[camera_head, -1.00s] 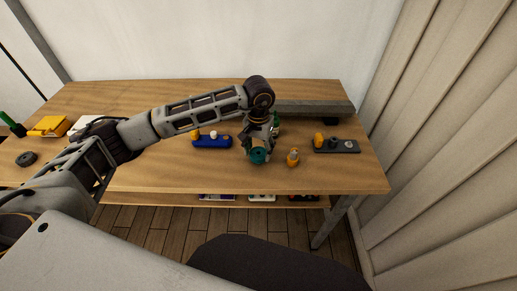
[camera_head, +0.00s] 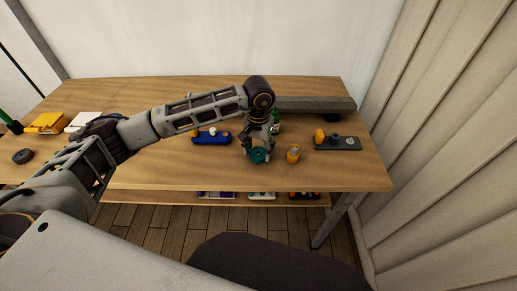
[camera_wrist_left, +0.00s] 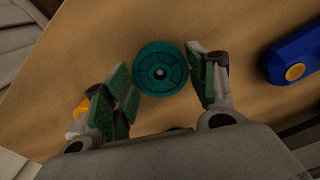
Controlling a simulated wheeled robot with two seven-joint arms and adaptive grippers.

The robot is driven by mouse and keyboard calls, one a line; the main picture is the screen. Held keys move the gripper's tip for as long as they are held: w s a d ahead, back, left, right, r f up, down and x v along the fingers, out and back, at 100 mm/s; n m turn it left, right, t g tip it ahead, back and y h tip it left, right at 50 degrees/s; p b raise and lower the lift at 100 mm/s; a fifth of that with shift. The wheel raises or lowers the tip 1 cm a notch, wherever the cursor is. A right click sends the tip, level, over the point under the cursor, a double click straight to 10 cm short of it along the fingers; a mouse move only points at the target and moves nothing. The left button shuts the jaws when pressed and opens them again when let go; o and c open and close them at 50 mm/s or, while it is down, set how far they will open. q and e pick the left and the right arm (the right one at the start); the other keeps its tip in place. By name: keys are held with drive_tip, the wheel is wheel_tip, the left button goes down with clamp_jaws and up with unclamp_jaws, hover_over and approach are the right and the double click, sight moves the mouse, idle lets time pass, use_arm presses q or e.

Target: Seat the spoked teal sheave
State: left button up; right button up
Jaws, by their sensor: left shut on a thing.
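The spoked teal sheave (camera_head: 258,156) is near the table's front edge in the head view. In the left wrist view the round, ribbed face of the sheave (camera_wrist_left: 160,62) with its dark-rimmed centre hole faces the camera. My left gripper (camera_head: 258,148) is shut on it, with green-padded fingers on either side; it also shows in the left wrist view (camera_wrist_left: 163,78). Whether the sheave touches the table is hard to tell. My right gripper is not in view.
A blue block (camera_head: 211,139) with orange and white parts is left of the gripper. An orange piece (camera_head: 293,155) stands just right of the sheave. A dark grey plate (camera_head: 345,144) with an orange knob and dark post lies farther right. A long grey bar (camera_head: 315,105) lies behind.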

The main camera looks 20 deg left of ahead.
use_arm(q)
drive_tip(key=shift+f, duration=0.15)
drive_tip(key=o, duration=1.2)
drive_tip(key=shift+r, duration=0.2)
wheel_tip(320, 180, up, 12)
drive_tip(key=shift+f, duration=0.2)
idle(1.0)
